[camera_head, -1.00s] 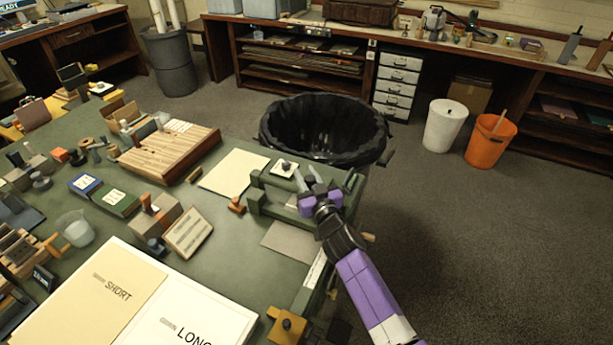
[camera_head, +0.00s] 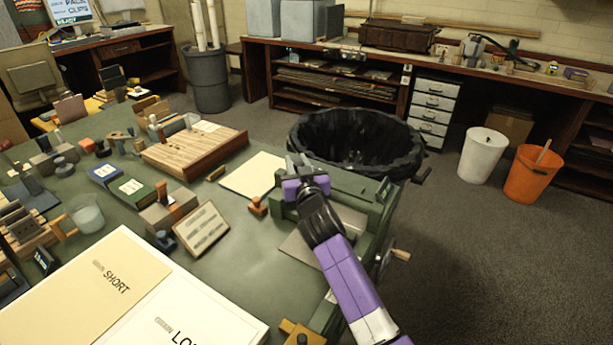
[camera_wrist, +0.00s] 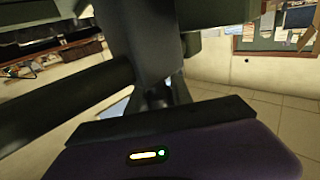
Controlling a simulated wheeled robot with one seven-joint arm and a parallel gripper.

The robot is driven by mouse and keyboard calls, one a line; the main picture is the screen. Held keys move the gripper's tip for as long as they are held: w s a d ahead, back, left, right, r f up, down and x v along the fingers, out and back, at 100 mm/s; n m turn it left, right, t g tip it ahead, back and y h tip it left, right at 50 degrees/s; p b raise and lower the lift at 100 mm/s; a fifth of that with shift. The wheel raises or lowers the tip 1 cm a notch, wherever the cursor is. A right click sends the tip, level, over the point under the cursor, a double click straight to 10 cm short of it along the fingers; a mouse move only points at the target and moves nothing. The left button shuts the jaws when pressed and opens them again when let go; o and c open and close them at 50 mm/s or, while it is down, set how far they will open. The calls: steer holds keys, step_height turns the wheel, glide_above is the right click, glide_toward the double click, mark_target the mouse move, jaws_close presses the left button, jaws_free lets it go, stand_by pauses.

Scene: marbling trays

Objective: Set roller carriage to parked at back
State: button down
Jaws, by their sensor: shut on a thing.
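The green roller press (camera_head: 378,207) stands at the right edge of the green table. My gripper (camera_head: 297,163) is over the far left part of the press, with my purple wrist and arm reaching in from the lower right. My wrist covers much of the press, so the roller carriage's exact place along its bed cannot be told from the head view. In the wrist view a dark post (camera_wrist: 152,45) stands at my shut fingers, apparently part of the carriage. A dark round bar (camera_wrist: 60,108) runs to its left. The finger contact is mostly hidden.
A black-lined bin (camera_head: 355,140) stands just behind the press. A stamp with an orange-brown base (camera_head: 258,206) and a cream sheet (camera_head: 250,177) lie left of it. A slatted wooden tray (camera_head: 195,150) is farther left. Open floor lies to the right.

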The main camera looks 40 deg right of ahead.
steer(key=shift+w, duration=0.2)
steer(key=shift+a, duration=0.1)
steer(key=c, duration=1.1)
jaws_free()
steer(key=shift+w, duration=0.1)
steer(key=shift+c, duration=0.2)
steer(key=v, duration=0.8)
